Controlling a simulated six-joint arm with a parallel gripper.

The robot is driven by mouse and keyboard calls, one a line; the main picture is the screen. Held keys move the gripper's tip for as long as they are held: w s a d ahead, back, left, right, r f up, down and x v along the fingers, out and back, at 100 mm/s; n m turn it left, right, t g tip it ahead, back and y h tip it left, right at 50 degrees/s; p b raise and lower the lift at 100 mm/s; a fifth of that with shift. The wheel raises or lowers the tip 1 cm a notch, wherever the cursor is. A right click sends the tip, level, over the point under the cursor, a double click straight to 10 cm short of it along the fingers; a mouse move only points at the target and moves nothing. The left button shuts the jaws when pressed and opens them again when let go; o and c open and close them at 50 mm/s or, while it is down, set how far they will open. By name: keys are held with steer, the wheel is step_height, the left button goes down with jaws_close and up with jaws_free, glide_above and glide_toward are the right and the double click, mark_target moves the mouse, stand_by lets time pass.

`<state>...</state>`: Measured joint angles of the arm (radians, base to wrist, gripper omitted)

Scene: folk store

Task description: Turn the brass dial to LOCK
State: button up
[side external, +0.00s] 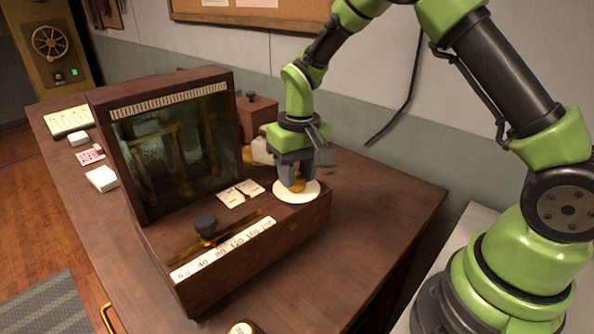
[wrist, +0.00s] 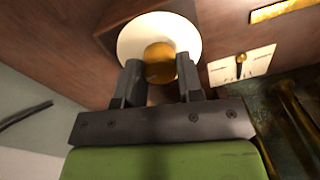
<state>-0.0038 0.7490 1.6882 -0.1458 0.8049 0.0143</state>
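The brass dial (side external: 298,186) sits on a round white plate (side external: 296,196) at the right end of the wooden cabinet's front ledge. In the wrist view the dial (wrist: 160,64) shows as a rounded brass knob on the white disc (wrist: 130,38). My gripper (side external: 296,178) points down over it. In the wrist view my gripper's two fingers (wrist: 160,75) stand on either side of the dial, with no clear gap, so they look shut on it. No LOCK marking is readable, and I cannot tell which way the dial points.
A white card with a small dark lever (side external: 240,193) lies left of the dial. A black slider knob (side external: 205,225) stands above a numbered scale (side external: 222,249). The glass-fronted wooden cabinet (side external: 165,145) rises behind. A small wooden box (side external: 257,115) sits beyond. The tabletop at right (side external: 385,205) is clear.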

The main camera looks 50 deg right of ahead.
mark_target(297, 174)
stand_by(0.3)
steer(key=n, duration=0.4)
steer(key=shift+n, duration=2.3)
steer(key=o, duration=0.9)
steer(key=shift+r, duration=0.1)
steer(key=r, duration=0.9)
steer(key=shift+w+d+r, duration=0.15)
steer(key=shift+d+r, duration=0.05)
steer(key=shift+r, duration=0.2)
